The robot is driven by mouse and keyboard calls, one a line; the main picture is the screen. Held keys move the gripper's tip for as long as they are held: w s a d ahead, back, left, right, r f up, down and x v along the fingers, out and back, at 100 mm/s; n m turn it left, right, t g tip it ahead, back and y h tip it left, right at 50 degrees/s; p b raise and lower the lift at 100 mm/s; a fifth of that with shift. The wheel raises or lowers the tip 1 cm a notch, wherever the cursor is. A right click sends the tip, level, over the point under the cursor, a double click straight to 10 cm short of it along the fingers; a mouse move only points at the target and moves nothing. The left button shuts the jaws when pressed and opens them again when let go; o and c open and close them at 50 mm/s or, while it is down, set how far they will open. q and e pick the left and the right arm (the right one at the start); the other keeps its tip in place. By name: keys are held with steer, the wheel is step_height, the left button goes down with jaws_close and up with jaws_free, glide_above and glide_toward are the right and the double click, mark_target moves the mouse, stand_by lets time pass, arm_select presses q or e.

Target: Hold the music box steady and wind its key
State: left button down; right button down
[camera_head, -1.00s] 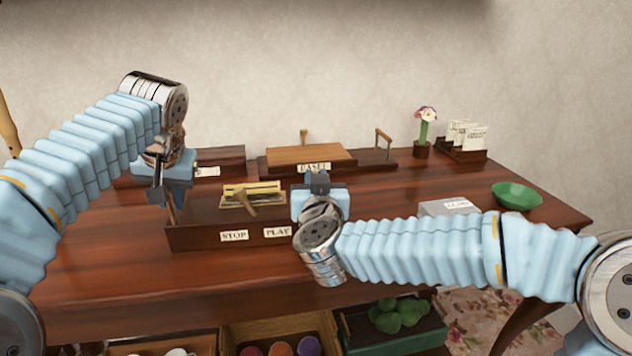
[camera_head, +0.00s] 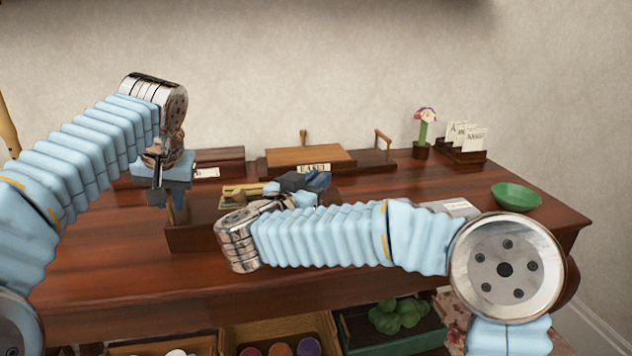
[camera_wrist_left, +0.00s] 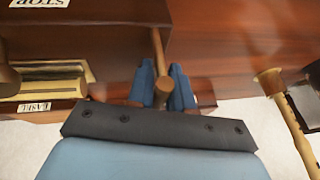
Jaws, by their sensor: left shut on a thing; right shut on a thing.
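The music box (camera_head: 190,238) is a dark brown wooden box on the table, partly hidden behind my right arm. My left gripper (camera_head: 167,197) points down at its left end. In the left wrist view its blue fingers (camera_wrist_left: 163,88) stand either side of a round-ended wooden bar on the box. My right gripper (camera_head: 312,182) is at the box's right end, turned so its wrist lies to the left. Its jaws are shut; the key between them is hidden from view. A wooden peg and brass-coloured parts (camera_head: 240,192) show on top of the box.
A wooden box with a label (camera_head: 310,155) stands behind. A green bowl (camera_head: 516,196), a flower in a pot (camera_head: 424,130) and a card holder (camera_head: 465,145) are at the right. A grey box (camera_head: 452,208) lies behind my right forearm. Filled crates (camera_head: 280,335) stand below the table.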

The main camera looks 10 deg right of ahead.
steer(key=shift+a, duration=0.1)
steer(key=c, duration=1.2)
jaws_free()
steer(key=shift+o, duration=0.2)
steer(key=shift+s, duration=0.1)
steer(key=v, duration=1.1)
steer(key=shift+s+a, duration=0.3)
